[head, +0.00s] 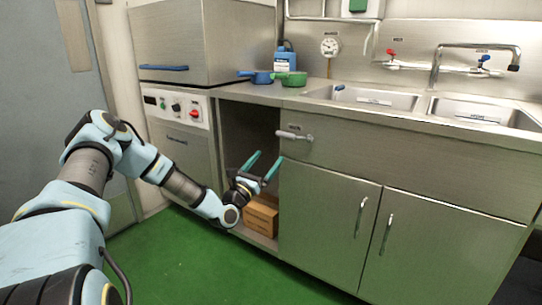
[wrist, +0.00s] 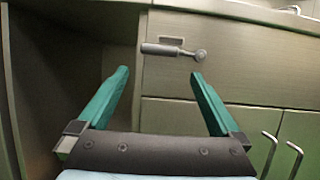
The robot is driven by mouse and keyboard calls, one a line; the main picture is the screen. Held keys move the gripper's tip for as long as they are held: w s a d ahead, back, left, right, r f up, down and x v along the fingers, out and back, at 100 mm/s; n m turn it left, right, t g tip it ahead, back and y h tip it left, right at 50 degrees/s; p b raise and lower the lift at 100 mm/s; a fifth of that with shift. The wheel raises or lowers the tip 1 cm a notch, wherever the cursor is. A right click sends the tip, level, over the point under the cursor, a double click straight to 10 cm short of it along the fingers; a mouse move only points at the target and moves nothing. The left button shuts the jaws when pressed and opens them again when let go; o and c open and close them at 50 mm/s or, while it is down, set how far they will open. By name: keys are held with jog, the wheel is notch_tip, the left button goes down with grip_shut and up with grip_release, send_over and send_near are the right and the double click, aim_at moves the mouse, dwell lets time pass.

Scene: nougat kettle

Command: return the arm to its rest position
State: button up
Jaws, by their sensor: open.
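My arm reaches from the left of the head view toward the steel counter. My gripper (head: 264,160) is open, with its two teal fingers spread and nothing between them. It is in front of the open bay under the counter, just below and left of a lever handle (head: 294,135) on the drawer-like front panel. In the wrist view my gripper (wrist: 157,75) points at that panel, and the lever handle (wrist: 172,50) lies beyond the fingertips, apart from them.
A cardboard box (head: 261,214) sits low in the open bay. Cabinet doors (head: 330,220) with vertical handles are to the right. A blue pan (head: 257,77) and a green pan (head: 291,79) stand on the counter, left of the sinks (head: 372,98). The green floor (head: 190,260) in front is clear.

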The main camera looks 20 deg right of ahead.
dwell(0.4)
jog(key=s+a+r+m+g+y, duration=0.1)
jog(key=s+m+g, duration=1.4)
jog(key=s+g, duration=0.1)
jog(key=s+a+f+m+y, duration=0.1)
jog(key=s+a+m+y, duration=0.1)
jog(key=s+a+y, duration=0.3)
jog(key=a+f+m+g+y, duration=0.1)
jog(key=a+m+y, duration=0.15)
jog(key=a, duration=0.35)
jog(key=s+a+f+m+y, duration=0.1)
jog(key=s+a+m+y, duration=0.1)
jog(key=s+a+y, duration=0.3)
jog(key=w+a+r+m+t+y, duration=0.2)
jog(key=a+r+t+y, duration=0.1)
jog(key=a, duration=0.7)
jog(key=w+a+r+m+t+y, duration=0.2)
jog(key=a+r+m+t, duration=0.15)
jog(key=a, duration=0.65)
notch_tip(320, 180, up, 17)
jog(key=n+p, duration=0.1)
jog(key=p, duration=1.7)
jog(key=shift+s, duration=0.15)
jog(key=shift+a, duration=0.1)
